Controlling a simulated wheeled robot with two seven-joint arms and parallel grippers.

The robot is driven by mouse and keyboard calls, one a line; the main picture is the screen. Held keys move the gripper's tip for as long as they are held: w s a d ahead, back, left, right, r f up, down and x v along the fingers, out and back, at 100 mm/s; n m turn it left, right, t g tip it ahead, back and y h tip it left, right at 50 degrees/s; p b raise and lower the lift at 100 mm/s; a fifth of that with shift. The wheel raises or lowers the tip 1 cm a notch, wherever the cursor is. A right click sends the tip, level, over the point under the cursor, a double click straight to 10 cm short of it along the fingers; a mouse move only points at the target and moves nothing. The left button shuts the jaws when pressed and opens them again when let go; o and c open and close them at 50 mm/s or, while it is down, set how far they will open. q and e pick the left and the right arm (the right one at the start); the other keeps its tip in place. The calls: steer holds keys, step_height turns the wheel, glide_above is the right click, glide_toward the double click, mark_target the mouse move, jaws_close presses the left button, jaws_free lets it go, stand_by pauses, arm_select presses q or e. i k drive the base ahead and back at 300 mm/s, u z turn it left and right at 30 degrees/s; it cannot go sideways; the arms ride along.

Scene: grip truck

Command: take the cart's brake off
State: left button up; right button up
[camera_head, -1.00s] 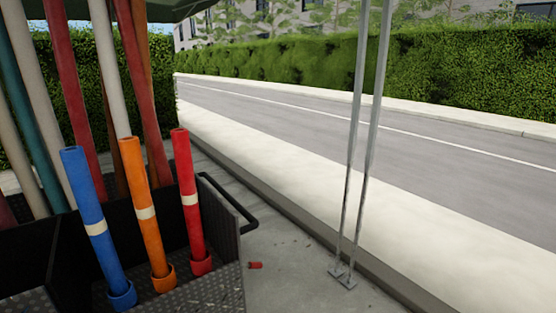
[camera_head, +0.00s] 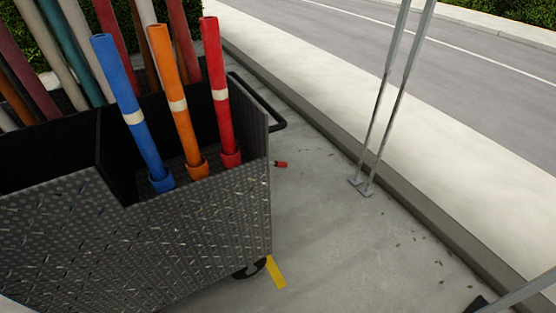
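The cart (camera_head: 185,240) is a dark diamond-plate box filling the left of the view. It holds a blue tube (camera_head: 128,108), an orange tube (camera_head: 174,98) and a red tube (camera_head: 217,88), each with a pale band, and other coloured poles behind them. A black push handle (camera_head: 272,112) sticks out at its far right side. A dark caster wheel (camera_head: 248,270) shows under its near right corner, beside a flat yellow piece (camera_head: 275,272) that reaches the ground. I cannot tell whether that piece is a brake pedal. Neither gripper is in view.
Two thin grey metal poles (camera_head: 390,100) stand on flat feet near the kerb (camera_head: 345,155). A small red object (camera_head: 281,164) lies on the pavement. Another grey bar (camera_head: 530,291) enters at the lower right. The pavement (camera_head: 350,255) right of the cart is mostly clear.

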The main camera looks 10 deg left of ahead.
mark_target(276, 163)
steer(key=u, duration=0.75)
steer(key=i, duration=0.85)
steer(key=z, duration=1.95)
